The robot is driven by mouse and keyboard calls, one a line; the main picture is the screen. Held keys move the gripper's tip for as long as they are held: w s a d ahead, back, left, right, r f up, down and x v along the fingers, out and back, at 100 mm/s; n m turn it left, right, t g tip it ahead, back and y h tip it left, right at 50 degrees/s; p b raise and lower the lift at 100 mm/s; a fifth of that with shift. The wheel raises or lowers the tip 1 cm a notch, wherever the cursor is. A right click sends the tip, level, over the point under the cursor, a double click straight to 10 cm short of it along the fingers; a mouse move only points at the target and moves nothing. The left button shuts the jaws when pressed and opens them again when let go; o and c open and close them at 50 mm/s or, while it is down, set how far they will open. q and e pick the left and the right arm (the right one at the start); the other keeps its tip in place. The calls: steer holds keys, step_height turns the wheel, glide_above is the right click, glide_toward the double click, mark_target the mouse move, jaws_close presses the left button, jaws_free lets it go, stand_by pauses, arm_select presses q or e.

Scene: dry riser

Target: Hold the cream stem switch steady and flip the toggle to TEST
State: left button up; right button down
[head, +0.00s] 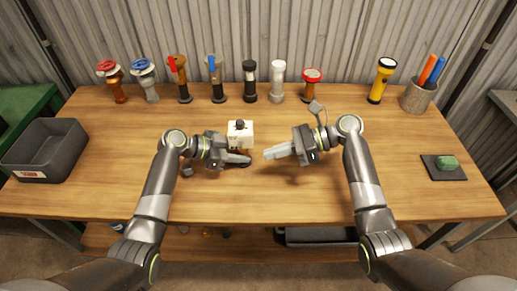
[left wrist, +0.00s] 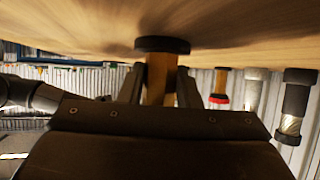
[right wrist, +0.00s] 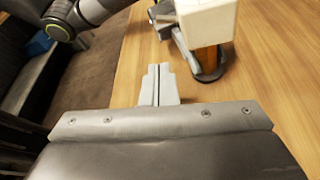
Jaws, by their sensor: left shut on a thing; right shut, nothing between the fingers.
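The cream stem switch (head: 240,138) stands upright on the wooden table, a cream box with dark marks and a dark knob on top. Its brass-coloured stem (left wrist: 158,78) and black round base (left wrist: 162,44) show in the left wrist view, which is upside down. My left gripper (head: 246,158) is shut on the stem, below the box. My right gripper (head: 268,154) is shut and empty, a short way right of the switch. In the right wrist view its fingertips (right wrist: 157,72) are apart from the cream box (right wrist: 207,22). The toggle's position and the TEST lettering are too small to tell.
A row of valves and stem fittings (head: 249,82) stands along the back edge. A grey bin (head: 47,150) is at the left. A yellow torch (head: 381,80), a pen cup (head: 418,96) and a dark mat (head: 437,174) with a green lump are at the right. The front middle is clear.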

steer(key=v, duration=0.6)
steer(key=shift+d, duration=0.35)
steer(key=shift+w+r, duration=0.1)
steer(key=shift+r, duration=0.05)
arm_select(q)
steer(key=o, duration=0.8)
